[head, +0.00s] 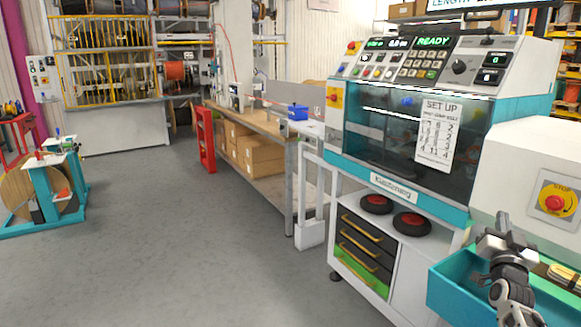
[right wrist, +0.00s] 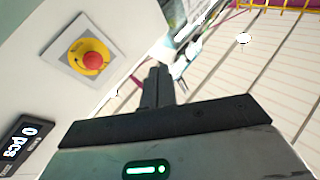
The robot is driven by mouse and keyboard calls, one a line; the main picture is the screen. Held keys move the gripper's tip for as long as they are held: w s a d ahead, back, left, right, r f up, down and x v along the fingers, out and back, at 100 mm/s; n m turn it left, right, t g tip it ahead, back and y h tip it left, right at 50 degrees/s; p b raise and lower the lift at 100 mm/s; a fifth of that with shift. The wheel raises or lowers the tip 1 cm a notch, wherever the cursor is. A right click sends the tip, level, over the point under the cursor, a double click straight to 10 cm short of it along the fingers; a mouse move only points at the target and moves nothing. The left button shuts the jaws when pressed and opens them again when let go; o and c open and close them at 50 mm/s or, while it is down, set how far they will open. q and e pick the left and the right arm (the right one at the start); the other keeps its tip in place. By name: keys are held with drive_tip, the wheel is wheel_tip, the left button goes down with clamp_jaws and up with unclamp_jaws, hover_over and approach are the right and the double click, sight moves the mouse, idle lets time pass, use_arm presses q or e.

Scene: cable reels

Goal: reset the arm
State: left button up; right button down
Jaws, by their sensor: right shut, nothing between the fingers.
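My right gripper (head: 503,226) is at the lower right of the head view, above the teal bin and in front of the white machine housing. In the right wrist view its two fingers (right wrist: 158,75) are together, with nothing between them. The fingers point up in the head view. My left gripper is not in view.
A teal bin (head: 452,296) sits below my right gripper. A red stop button (head: 555,203) on a yellow plate is just right of it. The teal and white machine (head: 420,170) stands to the left. The grey floor (head: 190,230) is open at left.

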drive_tip(key=a+r+n+t+y, duration=0.35)
drive_tip(key=r+n+y, duration=0.3)
drive_tip(key=r, duration=0.25)
drive_tip(key=a+r+n+t+y, duration=0.2)
drive_tip(key=a+r+n+y, duration=0.25)
drive_tip(key=r+n, duration=0.3)
drive_tip(key=w+d+f+m+g+h, duration=0.1)
drive_tip(key=d+f+g+h, duration=0.25)
drive_tip(key=f, duration=0.25)
drive_tip(key=d+f+m+g+h, duration=0.1)
drive_tip(key=d+f+g+h, duration=0.2)
drive_tip(key=f+g, duration=0.15)
drive_tip(key=s+a+f+n+g+y, duration=0.1)
drive_tip(key=s+a+f+y, duration=0.15)
drive_tip(key=a+f, duration=0.55)
drive_tip(key=s+a+f+g+y, duration=0.15)
drive_tip(key=s+a+f, duration=0.35)
drive_tip(key=f, duration=0.5)
drive_tip(key=s+a+f+g+y, duration=0.1)
drive_tip(key=s+a+f+y, duration=0.2)
drive_tip(key=s+a+f, duration=0.8)
drive_tip(key=s+a+f+m+g+y, duration=0.1)
drive_tip(key=s+a, duration=0.4)
drive_tip(key=s, duration=0.3)
drive_tip(key=s+a+f+m+g+y, duration=0.1)
drive_tip(key=s+a+f, duration=0.1)
drive_tip(key=s+a, duration=0.4)
drive_tip(key=shift+s+f+g, duration=0.15)
drive_tip(key=shift+s+g, duration=0.25)
drive_tip(key=shift+s, duration=0.55)
